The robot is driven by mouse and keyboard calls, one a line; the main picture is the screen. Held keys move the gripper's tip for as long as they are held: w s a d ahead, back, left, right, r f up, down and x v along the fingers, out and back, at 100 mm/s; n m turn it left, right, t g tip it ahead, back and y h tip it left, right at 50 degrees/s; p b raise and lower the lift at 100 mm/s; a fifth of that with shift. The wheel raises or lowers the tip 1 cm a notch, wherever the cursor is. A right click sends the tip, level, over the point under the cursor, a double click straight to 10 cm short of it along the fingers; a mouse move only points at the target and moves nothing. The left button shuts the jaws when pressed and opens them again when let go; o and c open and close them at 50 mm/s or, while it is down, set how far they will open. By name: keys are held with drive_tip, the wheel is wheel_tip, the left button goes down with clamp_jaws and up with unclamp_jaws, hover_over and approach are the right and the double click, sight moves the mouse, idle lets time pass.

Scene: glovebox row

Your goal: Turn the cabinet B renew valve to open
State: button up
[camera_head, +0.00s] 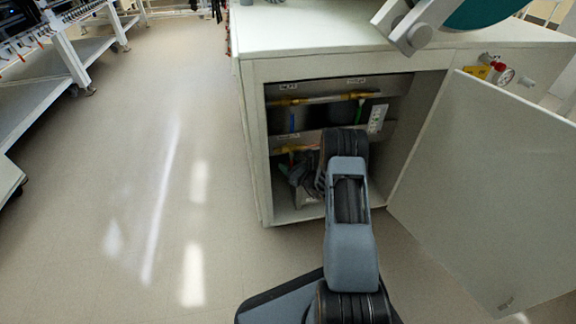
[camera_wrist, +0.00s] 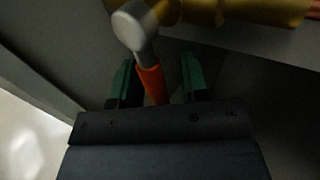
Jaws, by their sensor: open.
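My gripper (camera_wrist: 156,78) is open, its green-tipped fingers on either side of an orange valve handle (camera_wrist: 152,84). I see a gap at the right finger; contact on the left is unclear. The handle runs from a grey rounded hub (camera_wrist: 134,28) down between the fingers. A brass valve body and pipe (camera_wrist: 262,12) run along the top right. In the head view my arm reaches into the open cabinet (camera_head: 252,150), at its lower pipe row, and hides most of that row. The labels are too small to read, so I cannot confirm which valve is renew.
The upper pipe (camera_head: 315,99) has a blue handle (camera_head: 292,122) on the left and a green handle (camera_head: 358,112) on the right. A white power strip (camera_head: 377,119) hangs beside it. The cabinet door (camera_head: 490,190) stands open to the right. The floor at left is clear.

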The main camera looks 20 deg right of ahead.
drive_tip(key=shift+c, duration=0.2)
clamp_jaws()
idle(0.3)
